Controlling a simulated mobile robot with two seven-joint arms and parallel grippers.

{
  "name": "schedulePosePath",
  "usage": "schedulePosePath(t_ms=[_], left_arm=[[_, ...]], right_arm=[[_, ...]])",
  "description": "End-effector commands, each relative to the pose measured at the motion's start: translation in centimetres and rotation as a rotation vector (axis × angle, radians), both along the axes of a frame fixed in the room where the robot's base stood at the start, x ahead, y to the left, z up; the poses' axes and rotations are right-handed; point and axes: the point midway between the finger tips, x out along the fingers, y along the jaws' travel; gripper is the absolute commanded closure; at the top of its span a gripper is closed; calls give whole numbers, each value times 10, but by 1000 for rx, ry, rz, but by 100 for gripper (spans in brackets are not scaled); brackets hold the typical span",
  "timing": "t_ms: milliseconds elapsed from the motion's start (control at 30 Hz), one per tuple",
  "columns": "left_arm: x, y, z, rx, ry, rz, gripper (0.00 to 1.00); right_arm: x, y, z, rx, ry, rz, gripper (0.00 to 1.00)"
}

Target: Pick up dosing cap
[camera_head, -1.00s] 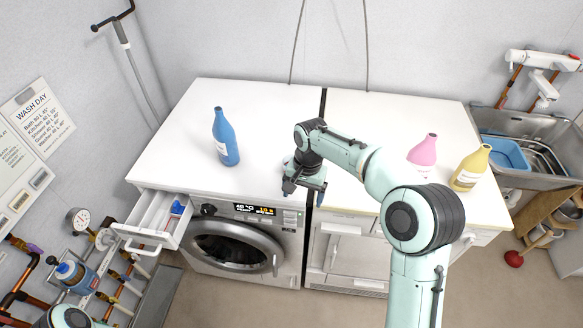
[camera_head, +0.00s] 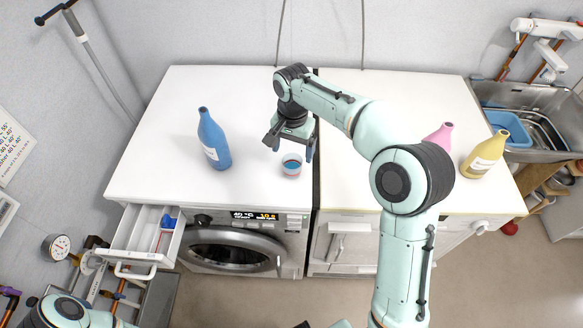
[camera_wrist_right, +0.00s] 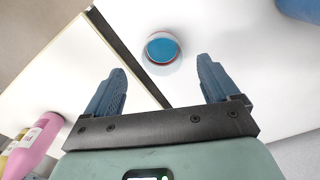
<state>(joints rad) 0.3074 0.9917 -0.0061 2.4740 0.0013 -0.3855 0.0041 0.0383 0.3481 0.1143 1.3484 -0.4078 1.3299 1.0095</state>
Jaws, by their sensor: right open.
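The dosing cap (camera_head: 291,165) is a small clear cup with blue and red inside. It stands on the white top above the washing machine, near the front edge and the seam. In the right wrist view the cap (camera_wrist_right: 162,50) shows as a round blue disc with a red rim, just beyond the fingertips. My right gripper (camera_head: 290,151) is open and empty, its fingers pointing toward the cap and apart from it. The two blue fingers (camera_wrist_right: 161,72) are spread wide in the wrist view. My left gripper is not in view; only part of its arm shows at lower left.
A blue bottle (camera_head: 213,140) stands left of the cap. A pink bottle (camera_head: 440,134) and a yellow bottle (camera_head: 484,155) stand at the right. The detergent drawer (camera_head: 139,241) is pulled out at the front left. The white top behind the blue bottle is clear.

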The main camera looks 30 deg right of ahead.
Motion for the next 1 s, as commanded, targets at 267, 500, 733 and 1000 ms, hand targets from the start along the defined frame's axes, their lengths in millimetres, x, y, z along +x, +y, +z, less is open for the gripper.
schedulePosePath(t_ms=[267, 500, 733, 1000], left_arm=[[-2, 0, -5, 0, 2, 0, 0], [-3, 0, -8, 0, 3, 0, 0], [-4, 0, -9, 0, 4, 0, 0], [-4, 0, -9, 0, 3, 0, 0]], right_arm=[[0, 0, -29, 1, 0, 1, 12], [0, -2, -62, 0, 3, 1, 12], [1, -1, -80, 1, 0, 0, 12], [1, -1, -80, 1, -2, 0, 38]])
